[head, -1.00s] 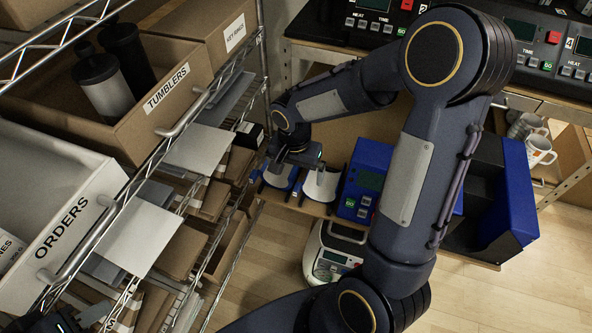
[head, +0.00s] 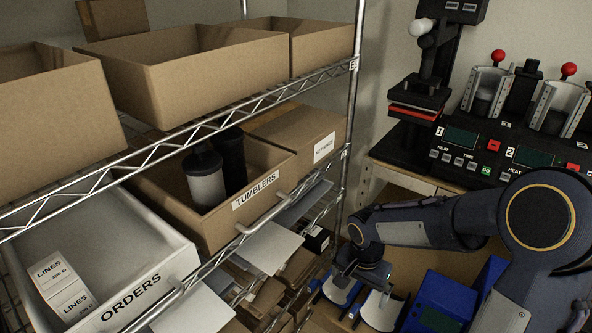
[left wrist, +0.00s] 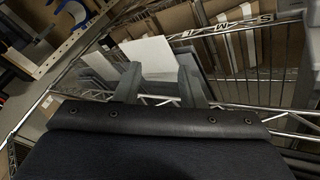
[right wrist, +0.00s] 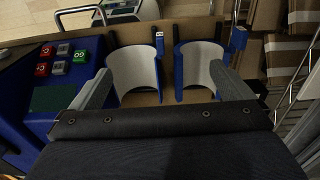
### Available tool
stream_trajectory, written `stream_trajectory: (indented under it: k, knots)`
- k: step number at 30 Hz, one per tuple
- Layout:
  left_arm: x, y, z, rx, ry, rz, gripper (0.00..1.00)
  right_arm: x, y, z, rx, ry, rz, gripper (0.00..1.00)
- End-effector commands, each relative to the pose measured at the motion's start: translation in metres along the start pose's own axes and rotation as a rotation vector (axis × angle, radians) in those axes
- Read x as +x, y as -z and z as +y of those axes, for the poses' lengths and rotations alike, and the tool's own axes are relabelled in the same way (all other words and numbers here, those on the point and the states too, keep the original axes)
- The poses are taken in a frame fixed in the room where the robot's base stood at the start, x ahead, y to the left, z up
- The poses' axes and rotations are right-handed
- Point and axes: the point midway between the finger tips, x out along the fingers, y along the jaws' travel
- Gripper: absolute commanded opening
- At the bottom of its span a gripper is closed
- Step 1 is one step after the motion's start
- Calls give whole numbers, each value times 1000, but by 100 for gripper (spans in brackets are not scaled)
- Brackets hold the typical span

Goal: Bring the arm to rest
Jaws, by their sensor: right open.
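My right arm comes in from the right in the head view. The cradles, white inside with blue edges (right wrist: 135,70), lie beyond the fingertips and look empty. My left gripper is outside the head view. In the left wrist view its two fingers (left wrist: 158,82) are apart, with a white sheet (left wrist: 150,54) beyond them and nothing clearly held.
A wire rack (head: 345,130) holds a TUMBLERS box (head: 262,192) and a white ORDERS bin (head: 150,285) at left. A blue control box (head: 436,300) stands right of the cradles. Mug presses (head: 484,95) stand on the bench at upper right.

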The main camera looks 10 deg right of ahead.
Motion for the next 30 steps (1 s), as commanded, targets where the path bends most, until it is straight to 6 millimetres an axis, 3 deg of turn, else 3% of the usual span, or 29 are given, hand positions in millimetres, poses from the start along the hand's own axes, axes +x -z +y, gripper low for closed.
stream_trajectory:
  k: [4,8,12,16,22,30]
  knots:
    - [0,0,0,0,0,0,36,-15,-4,8,-28,35,-1,100]
    - [0,0,0,0,0,0,36,-49,-19,29,-118,125,1,100]
    - [0,0,0,0,0,0,36,-86,-50,57,-267,261,27,100]
    - [0,0,0,0,0,0,36,-108,-82,80,-414,386,82,100]
    - [0,0,0,0,0,0,36,-123,-121,98,-598,520,188,100]
    - [0,0,0,0,0,0,36,-125,-137,103,-680,569,242,100]
